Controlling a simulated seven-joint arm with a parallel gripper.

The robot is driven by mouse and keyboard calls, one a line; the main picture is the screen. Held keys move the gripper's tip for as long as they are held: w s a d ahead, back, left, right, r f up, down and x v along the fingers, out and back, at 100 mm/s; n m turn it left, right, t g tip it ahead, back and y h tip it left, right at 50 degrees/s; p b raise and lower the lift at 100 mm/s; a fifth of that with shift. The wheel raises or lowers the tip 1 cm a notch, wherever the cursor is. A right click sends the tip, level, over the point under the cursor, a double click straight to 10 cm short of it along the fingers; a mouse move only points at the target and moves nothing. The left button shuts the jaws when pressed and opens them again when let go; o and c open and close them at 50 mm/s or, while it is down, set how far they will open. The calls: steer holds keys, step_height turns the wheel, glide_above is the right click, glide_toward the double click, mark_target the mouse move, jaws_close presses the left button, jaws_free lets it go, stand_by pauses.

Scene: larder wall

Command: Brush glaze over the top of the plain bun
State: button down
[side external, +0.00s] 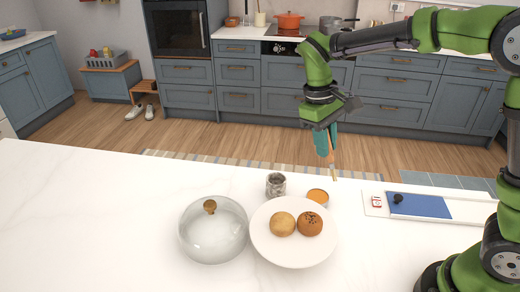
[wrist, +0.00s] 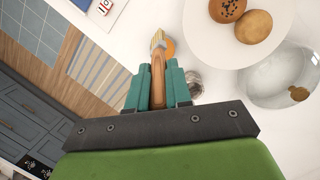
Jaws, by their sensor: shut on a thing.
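The plain bun (side external: 282,224) sits on the left of a white plate (side external: 284,258), beside a darker bun with dark specks (side external: 310,224). In the wrist view the plain bun (wrist: 253,25) is at the top right. A small bowl of orange glaze (side external: 318,196) stands behind the plate; it is partly hidden by the brush in the wrist view (wrist: 170,48). My gripper (side external: 326,140) is shut on the handle of a wooden brush (wrist: 157,85). The brush points down, its pale bristles above and slightly right of the glaze bowl, seemingly clear of it.
A clear glass dome with a wooden knob (side external: 213,230) stands left of the plate. A grey marbled jar (side external: 276,184) stands behind the plate. A white board with a blue panel (side external: 420,205) lies at the right. The counter's front is clear.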

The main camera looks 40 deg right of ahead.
steer(key=s+a+r+m, duration=0.1)
steer(key=a+r, duration=0.1)
steer(key=a, duration=0.6)
steer(key=s+a+r, duration=0.1)
steer(key=a+r, duration=0.2)
steer(key=a, duration=0.4)
steer(key=shift+w+a+f, duration=0.1)
steer(key=shift+w+f, duration=0.05)
steer(key=shift+f, duration=1.3)
steer(key=shift+w+f, duration=0.1)
steer(key=shift+f, duration=1.35)
steer(key=shift+f, duration=0.85)
